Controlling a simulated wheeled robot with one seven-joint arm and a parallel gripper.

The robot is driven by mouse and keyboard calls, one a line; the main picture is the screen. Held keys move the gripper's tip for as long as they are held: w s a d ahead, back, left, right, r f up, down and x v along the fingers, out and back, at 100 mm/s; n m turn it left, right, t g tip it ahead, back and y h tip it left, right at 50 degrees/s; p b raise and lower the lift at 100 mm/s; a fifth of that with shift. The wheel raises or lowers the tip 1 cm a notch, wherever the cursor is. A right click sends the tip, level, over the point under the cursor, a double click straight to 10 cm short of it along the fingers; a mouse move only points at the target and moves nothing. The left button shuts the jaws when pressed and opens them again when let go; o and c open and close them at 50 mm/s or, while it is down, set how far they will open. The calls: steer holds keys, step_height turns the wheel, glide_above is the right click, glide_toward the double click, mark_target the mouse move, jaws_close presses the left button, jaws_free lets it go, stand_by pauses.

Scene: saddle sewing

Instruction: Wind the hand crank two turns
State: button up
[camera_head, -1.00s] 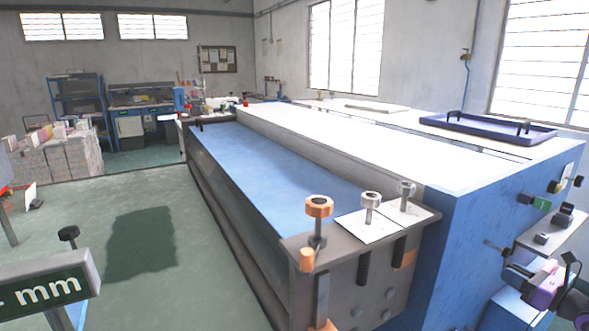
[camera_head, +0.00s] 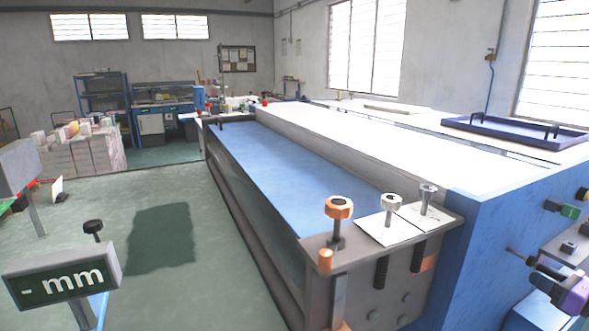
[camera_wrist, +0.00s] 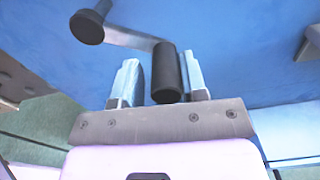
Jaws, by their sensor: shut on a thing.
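The hand crank shows in the wrist view as a dark hub (camera_wrist: 87,27), a grey crank arm (camera_wrist: 130,38) and a black cylindrical handle (camera_wrist: 167,72). It stands out from a blue machine face (camera_wrist: 235,40). My gripper (camera_wrist: 163,82) has its two pale fingers on either side of the handle and is shut on it. The crank arm runs from the hub at upper left to the handle at lower right. In the head view my purple-bodied gripper (camera_head: 545,276) is at the lower right edge, beside the blue end of the machine (camera_head: 490,225), partly cut off.
The long machine with a blue bed (camera_head: 300,165) fills the middle. Orange-topped and grey adjusting knobs (camera_head: 338,208) stand on its near plate. A "- mm" display (camera_head: 65,280) stands at lower left. A dark blue tray (camera_head: 510,133) lies on the white top. Green floor is open at left.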

mark_target(548, 269)
steer(key=shift+w+d+r, duration=0.2)
steer(key=shift+r, duration=0.5)
steer(key=shift+o, duration=0.3)
steer(key=shift+r, duration=0.1)
steer(key=shift+r, duration=0.2)
steer(key=shift+c, duration=0.2)
steer(key=shift+r, duration=0.25)
steer(key=shift+c, duration=0.6)
steer(key=shift+a+r, duration=0.1)
steer(key=shift+r, duration=0.15)
jaws_close()
steer(key=shift+s+r, duration=0.1)
steer(key=shift+r, duration=0.05)
